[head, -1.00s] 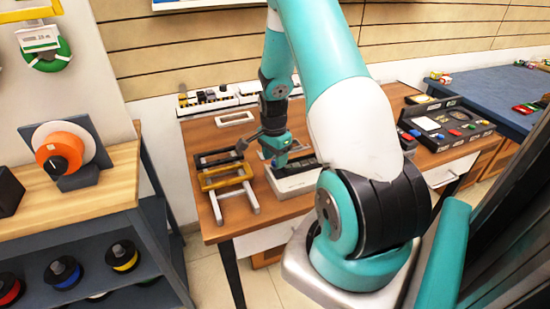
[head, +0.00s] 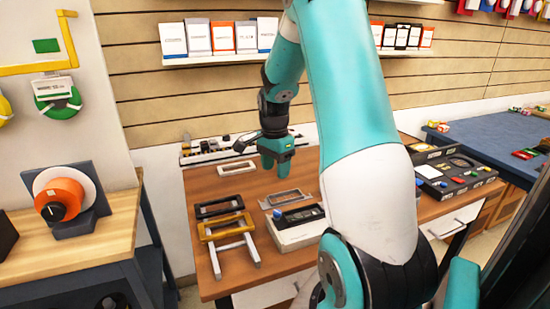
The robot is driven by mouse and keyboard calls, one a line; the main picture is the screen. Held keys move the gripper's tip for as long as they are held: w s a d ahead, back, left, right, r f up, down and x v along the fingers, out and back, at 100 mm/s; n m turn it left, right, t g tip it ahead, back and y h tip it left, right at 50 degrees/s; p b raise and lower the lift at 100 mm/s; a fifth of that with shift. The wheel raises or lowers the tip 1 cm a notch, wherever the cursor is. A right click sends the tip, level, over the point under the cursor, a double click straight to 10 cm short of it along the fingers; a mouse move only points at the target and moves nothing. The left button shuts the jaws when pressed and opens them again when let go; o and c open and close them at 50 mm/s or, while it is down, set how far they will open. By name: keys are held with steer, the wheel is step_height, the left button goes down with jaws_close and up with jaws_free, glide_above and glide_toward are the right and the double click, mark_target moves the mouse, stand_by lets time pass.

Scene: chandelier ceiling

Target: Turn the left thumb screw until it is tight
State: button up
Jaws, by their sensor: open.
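A light-coloured box (head: 305,237) with a black front panel (head: 299,216) lies on the wooden bench. A small blue knob (head: 277,214) shows at the panel's left end; it may be the left thumb screw, but it is too small to tell how tight it is. The right end of the box is partly hidden by my arm. My gripper (head: 276,173) is open and empty. It hangs above the bench, behind and above the box in the picture, apart from the knob.
A grey frame (head: 286,197) lies behind the box. Black, yellow and white frames (head: 222,229) lie to its left. A white frame (head: 238,168) and a rack of small items (head: 215,149) are at the back. A dark tray with coloured parts (head: 455,170) stands at right.

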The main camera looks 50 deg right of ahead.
steer(key=shift+r, duration=1.7)
